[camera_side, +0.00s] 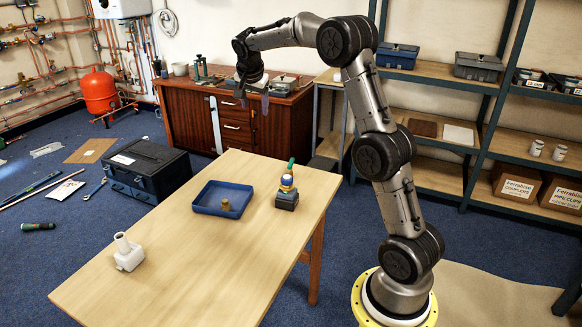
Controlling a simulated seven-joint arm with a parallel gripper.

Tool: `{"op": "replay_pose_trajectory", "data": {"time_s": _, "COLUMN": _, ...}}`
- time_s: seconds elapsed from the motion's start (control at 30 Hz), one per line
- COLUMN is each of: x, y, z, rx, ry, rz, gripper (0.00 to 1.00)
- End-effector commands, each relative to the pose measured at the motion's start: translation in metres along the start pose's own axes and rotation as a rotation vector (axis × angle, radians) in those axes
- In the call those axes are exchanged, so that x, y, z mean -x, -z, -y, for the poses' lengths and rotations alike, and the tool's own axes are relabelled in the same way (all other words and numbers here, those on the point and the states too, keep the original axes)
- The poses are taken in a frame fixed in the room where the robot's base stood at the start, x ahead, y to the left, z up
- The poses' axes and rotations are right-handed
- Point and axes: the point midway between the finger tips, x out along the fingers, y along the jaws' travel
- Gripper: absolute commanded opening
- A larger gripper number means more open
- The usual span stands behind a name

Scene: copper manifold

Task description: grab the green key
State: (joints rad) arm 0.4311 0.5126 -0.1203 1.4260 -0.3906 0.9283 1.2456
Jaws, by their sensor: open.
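The green key (290,163) is a small upright green piece at the top of a stacked fitting (286,187) near the far right side of the wooden table. The fitting has yellow, white and blue parts on a dark block. How the key joins the fitting is too small to tell. My gripper (254,103) hangs fingers down, open, with nothing seen between its fingers. In the picture it is above and left of the key, well apart from it.
A white fitting (128,253) stands at the table's left end. The near part of the table (215,275) is clear. A wooden cabinet (183,118) stands behind.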

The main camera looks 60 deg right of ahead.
Motion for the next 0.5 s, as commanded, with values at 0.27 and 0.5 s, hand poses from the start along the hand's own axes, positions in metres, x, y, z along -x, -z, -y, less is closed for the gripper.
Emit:
{"op": "replay_pose_trajectory", "data": {"time_s": 0.27, "x": -0.144, "y": 0.028, "z": -0.040, "rx": -0.070, "ry": -0.184, "rz": 0.030, "gripper": 0.68}}
{"op": "replay_pose_trajectory", "data": {"time_s": 0.5, "x": -0.199, "y": 0.024, "z": -0.080, "rx": -0.096, "ry": -0.274, "rz": 0.074, "gripper": 0.68}}
